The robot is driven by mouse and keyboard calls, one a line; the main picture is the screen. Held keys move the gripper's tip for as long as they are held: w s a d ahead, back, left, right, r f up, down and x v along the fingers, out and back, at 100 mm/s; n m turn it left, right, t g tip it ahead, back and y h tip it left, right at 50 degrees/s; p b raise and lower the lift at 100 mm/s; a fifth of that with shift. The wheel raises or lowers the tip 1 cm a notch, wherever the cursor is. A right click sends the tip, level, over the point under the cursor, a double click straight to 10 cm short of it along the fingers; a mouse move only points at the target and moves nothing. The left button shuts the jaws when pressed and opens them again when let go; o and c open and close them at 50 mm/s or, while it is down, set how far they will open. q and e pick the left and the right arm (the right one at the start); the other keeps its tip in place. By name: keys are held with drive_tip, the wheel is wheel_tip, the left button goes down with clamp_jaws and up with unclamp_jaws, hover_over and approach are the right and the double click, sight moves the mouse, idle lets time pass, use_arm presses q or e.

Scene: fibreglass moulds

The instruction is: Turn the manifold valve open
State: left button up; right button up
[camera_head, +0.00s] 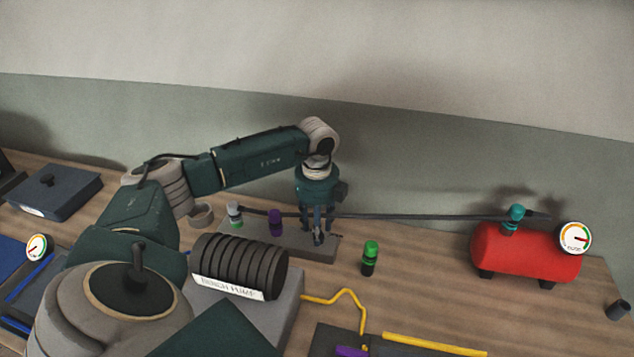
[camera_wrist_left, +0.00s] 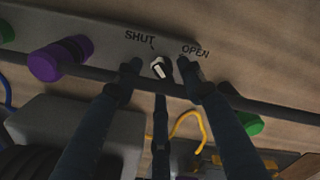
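The grey manifold (camera_head: 285,240) lies on the wooden bench, with a dark hose running from it to the right. In the left wrist view its bar (camera_wrist_left: 95,32) carries the words SHUT and OPEN. The small light valve knob (camera_wrist_left: 158,67) sits just below the words, its pointer leaning roughly towards SHUT. My left gripper (camera_head: 318,228) points down over the manifold's right end. In the wrist view, the fingertips of my left gripper (camera_wrist_left: 160,75) stand spread around the knob, with gaps visible on both sides. My right gripper is not in view.
A purple fitting (camera_head: 276,222) and a green-white one (camera_head: 235,214) stand on the manifold's left. A green-capped fitting (camera_head: 370,257) stands to its right. A red tank (camera_head: 525,252) with a gauge (camera_head: 575,238) is at right. A ribbed black unit (camera_head: 240,265) stands in front.

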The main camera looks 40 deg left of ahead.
use_arm(q)
drive_tip(key=shift+f, duration=0.1)
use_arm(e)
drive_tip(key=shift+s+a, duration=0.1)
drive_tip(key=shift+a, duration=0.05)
use_arm(q)
clamp_jaws()
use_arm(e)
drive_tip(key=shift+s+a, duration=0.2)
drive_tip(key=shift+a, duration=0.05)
